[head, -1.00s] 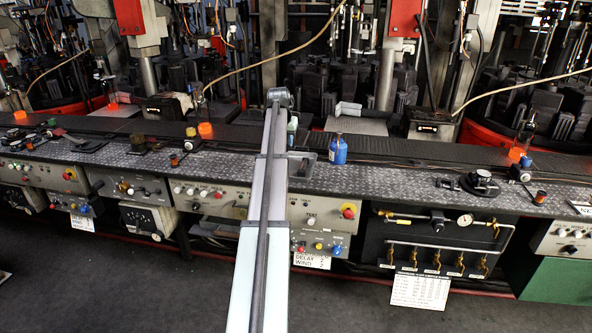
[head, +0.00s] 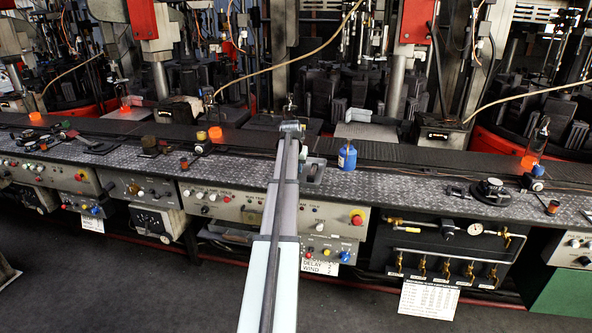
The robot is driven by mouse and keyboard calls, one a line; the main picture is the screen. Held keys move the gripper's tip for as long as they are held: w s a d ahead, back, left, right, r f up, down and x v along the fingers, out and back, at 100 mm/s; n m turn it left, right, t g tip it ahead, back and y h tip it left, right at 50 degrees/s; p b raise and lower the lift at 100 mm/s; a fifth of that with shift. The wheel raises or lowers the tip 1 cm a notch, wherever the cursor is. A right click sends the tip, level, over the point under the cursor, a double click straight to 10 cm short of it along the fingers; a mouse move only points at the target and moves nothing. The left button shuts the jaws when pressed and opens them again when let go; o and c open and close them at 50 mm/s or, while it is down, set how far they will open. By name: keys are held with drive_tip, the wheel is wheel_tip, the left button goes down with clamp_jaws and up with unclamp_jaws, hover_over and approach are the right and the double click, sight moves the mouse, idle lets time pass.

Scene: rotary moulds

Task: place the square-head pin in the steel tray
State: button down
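A small grey metal tray (head: 318,161) lies on the bench just right of my arm, and my arm covers its left part. Its inside looks dark, and I cannot make out what lies in it. I cannot pick out the square-head pin in the head view; it may be hidden behind my arm or too small to tell. My arm reaches up from the bottom of the picture to the bench. Its far end stands over the dark belt behind the tray. My gripper is hidden behind that end, so its fingers do not show.
A blue bottle (head: 347,157) stands just right of the tray. A round black fixture (head: 493,189) and an orange-brown cylinder (head: 552,207) sit farther right. Orange and yellow pieces (head: 215,134) are left of my arm. The bench between bottle and black fixture is mostly clear.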

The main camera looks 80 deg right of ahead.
drive_tip(key=shift+f, duration=0.3)
drive_tip(key=shift+f, duration=0.1)
drive_tip(key=c, duration=1)
unclamp_jaws()
drive_tip(key=v, duration=1.2)
